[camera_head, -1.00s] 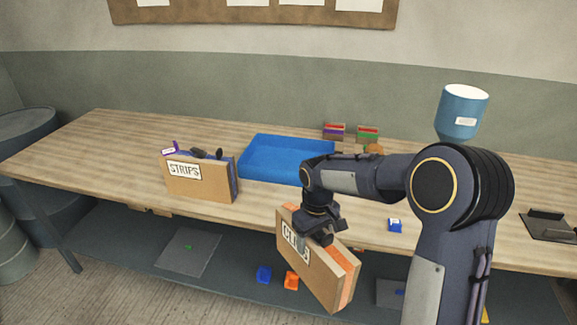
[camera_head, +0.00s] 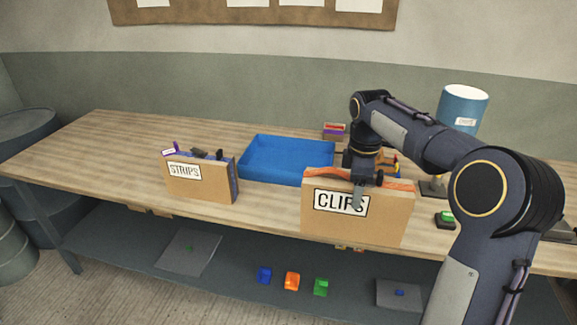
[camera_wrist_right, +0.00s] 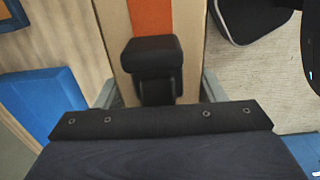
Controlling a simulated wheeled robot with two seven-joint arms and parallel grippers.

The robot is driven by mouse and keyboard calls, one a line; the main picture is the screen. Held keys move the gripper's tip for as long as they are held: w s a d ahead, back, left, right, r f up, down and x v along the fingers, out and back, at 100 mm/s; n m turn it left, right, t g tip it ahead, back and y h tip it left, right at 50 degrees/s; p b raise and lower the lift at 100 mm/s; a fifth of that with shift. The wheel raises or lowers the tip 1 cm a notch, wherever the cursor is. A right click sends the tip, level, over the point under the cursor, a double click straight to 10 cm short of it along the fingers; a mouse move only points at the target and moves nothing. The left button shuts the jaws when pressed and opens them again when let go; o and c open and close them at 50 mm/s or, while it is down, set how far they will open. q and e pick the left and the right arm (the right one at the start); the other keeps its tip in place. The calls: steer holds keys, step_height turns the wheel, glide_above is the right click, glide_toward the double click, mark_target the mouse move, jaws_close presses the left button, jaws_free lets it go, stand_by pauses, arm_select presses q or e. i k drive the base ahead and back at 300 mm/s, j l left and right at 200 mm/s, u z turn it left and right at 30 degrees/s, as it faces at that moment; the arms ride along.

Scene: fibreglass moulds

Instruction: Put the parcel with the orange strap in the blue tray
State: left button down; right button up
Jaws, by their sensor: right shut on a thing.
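The cardboard parcel (camera_head: 330,226) labelled CLIPS has an orange strap over its top. My right gripper (camera_head: 361,192) is shut on this parcel from above and holds it nearly upright by the table's front edge. In the right wrist view the orange strap (camera_wrist_right: 152,16) runs along the parcel's top, with the gripper fingers (camera_wrist_right: 157,90) on either side. The blue tray (camera_head: 285,150) lies on the table behind and left of the parcel. No contents show in it. My left gripper is not in view.
A second parcel (camera_head: 200,183), labelled STRIPS, stands in front of the tray's left side. A blue cylinder (camera_head: 460,108) and a small red-and-purple box (camera_head: 334,131) are at the back. The table's left part is clear. Small coloured pieces (camera_head: 292,281) lie on the lower shelf.

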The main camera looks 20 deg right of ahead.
mark_target(289, 160)
steer(key=i, duration=1.5)
